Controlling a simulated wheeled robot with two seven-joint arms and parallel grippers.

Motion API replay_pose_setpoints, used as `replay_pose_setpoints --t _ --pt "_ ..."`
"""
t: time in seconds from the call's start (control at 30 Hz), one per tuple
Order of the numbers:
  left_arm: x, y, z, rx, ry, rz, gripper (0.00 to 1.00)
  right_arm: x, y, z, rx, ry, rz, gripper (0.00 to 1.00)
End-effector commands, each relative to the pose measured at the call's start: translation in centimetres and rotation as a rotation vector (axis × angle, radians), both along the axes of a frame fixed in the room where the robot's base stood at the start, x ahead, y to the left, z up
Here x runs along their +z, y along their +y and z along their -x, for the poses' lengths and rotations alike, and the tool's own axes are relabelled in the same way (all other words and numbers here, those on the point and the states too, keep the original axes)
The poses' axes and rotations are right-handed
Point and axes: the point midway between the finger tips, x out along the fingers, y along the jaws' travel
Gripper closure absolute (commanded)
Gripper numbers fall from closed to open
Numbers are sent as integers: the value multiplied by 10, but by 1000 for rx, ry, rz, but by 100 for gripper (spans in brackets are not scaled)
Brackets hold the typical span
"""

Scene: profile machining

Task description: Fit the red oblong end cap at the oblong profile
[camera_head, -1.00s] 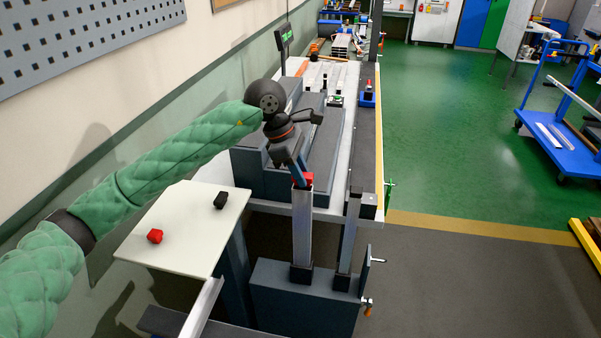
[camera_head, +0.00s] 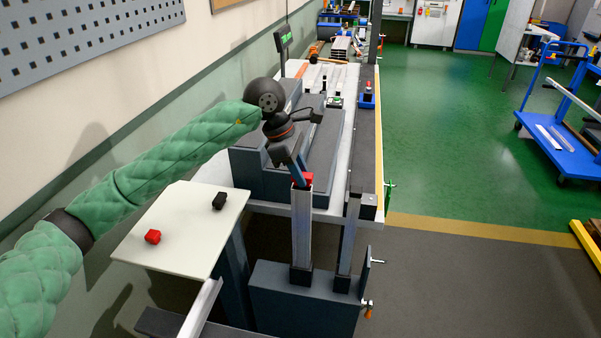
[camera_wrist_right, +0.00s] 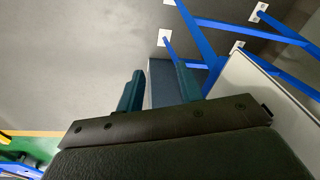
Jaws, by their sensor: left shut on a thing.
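My left gripper (camera_head: 300,176) is in the middle of the head view, pointing down, shut on a red end cap (camera_head: 306,179). The cap is at the top of an upright silver profile (camera_head: 302,225) and looks in contact with it; the fingers partly hide it, so I cannot tell how far it is seated. The profile stands in a dark block (camera_head: 300,305). A second, slimmer upright profile (camera_head: 348,235) stands to its right. My right gripper (camera_wrist_right: 158,90) shows in the right wrist view, with its two fingers apart and nothing between them.
A pale tray table (camera_head: 165,255) at the left carries another red piece (camera_head: 152,237) and a black piece (camera_head: 219,201). Behind the profiles is a workbench (camera_head: 335,110) with grey machine blocks. Open floor lies to the right, with a blue cart (camera_head: 560,150).

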Motion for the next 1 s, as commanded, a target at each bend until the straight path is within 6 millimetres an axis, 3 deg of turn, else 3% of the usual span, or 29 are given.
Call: replay_pose_setpoints --t 1.0 --pt "0 2 -1 0 -1 -1 98 -11 0 0 0 0 0 64"
